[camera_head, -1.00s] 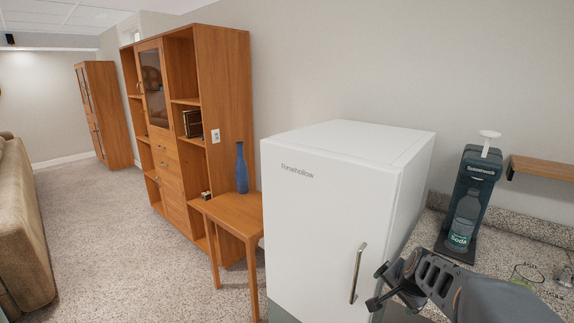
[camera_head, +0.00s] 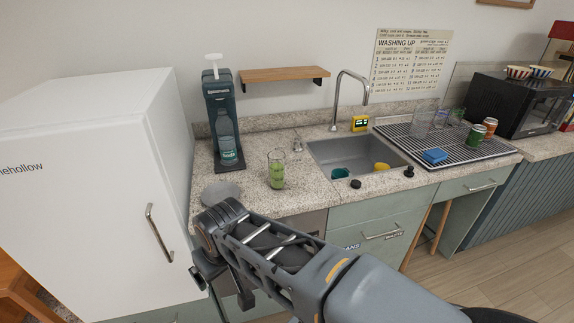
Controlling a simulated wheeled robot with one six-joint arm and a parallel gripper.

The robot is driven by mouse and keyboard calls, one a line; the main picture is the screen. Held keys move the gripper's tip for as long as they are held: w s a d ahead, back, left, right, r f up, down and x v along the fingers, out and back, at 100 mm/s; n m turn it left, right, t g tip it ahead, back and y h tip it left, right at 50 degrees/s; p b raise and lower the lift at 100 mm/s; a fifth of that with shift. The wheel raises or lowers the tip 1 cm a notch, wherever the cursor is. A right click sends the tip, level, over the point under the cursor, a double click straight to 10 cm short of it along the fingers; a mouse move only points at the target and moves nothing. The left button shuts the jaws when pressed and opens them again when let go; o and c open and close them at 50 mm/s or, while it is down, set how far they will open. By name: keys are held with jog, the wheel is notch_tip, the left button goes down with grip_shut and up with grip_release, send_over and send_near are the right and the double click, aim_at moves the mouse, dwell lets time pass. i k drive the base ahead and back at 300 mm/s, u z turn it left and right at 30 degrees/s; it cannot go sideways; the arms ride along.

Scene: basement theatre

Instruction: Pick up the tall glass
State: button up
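A tall clear glass (camera_head: 277,168) with green contents stands upright on the speckled counter, left of the sink. More clear glasses (camera_head: 421,123) are on the drying rack right of the sink; their overlap makes their heights hard to compare. I cannot tell which glass the task means. My arm reaches across the foreground, and its end, with my gripper (camera_head: 205,278), is low at the left, in front of the white fridge and below the counter top. It is apart from every glass. Its fingers are too unclear to judge.
A soda maker (camera_head: 222,125) stands behind the glass with green contents. The sink (camera_head: 352,158) holds a teal cup and a yellow cup. Cans (camera_head: 476,136) and a blue sponge (camera_head: 435,156) are on the drying rack (camera_head: 462,153). The white fridge (camera_head: 85,200) rises at the left.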

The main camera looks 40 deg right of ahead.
aim_at(277, 171)
jog(key=u, duration=2.7)
jog(key=k, duration=1.2)
jog(key=z, duration=1.4)
jog(key=i, duration=0.5)
jog(key=u, duration=0.15)
